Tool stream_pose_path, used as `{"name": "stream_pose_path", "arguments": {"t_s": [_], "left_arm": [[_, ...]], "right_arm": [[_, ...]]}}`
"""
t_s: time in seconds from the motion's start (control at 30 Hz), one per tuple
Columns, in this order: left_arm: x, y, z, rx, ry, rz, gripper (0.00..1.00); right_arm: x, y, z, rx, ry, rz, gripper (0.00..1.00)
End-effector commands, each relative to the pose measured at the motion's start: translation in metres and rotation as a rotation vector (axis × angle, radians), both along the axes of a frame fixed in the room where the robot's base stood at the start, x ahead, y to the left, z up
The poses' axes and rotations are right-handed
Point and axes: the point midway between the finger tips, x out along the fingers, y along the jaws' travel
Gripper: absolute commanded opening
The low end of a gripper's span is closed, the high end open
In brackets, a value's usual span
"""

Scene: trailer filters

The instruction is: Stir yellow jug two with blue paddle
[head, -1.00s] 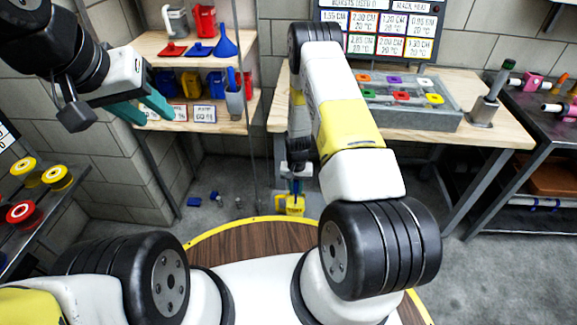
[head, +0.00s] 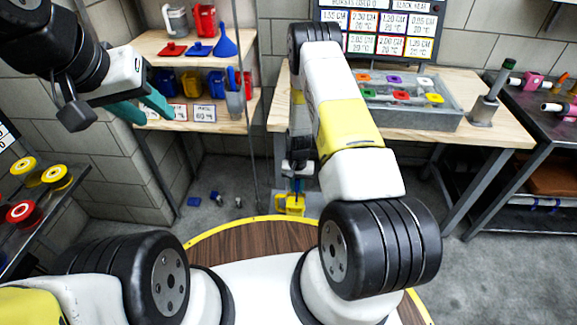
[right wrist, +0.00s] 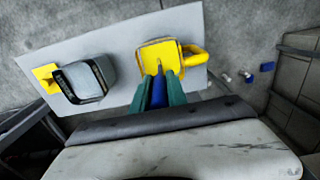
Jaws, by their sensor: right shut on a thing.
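A yellow jug (head: 291,204) stands low beyond the round wooden platform in the head view. In the right wrist view the yellow jug (right wrist: 158,54) shows from above, its handle to the right. My right gripper (right wrist: 161,88) has teal fingers shut on the blue paddle (right wrist: 158,92). The paddle's far end reaches the jug's opening; how deep it goes is hard to tell. In the head view the right gripper is mostly hidden by its own arm. My left gripper (head: 148,108) is raised at the left in front of the shelf, its teal fingers apart and empty.
A grey container with yellow parts (right wrist: 84,80) stands left of the jug on the same pale grey board (right wrist: 120,30). Small blue pieces (head: 194,202) lie on the floor. A shelf (head: 222,123) holds jugs and funnels. A workbench (head: 505,136) stands at the right.

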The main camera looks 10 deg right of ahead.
Motion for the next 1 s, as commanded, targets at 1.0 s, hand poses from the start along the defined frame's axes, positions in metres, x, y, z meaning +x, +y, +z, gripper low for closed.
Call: {"name": "stream_pose_path", "arguments": {"t_s": [1.0], "left_arm": [[0.0, 0.0, 0.0, 0.0, 0.0, 0.0, 0.36]], "right_arm": [[-0.007, 0.006, 0.039, 0.0, 0.001, 0.001, 0.0]]}}
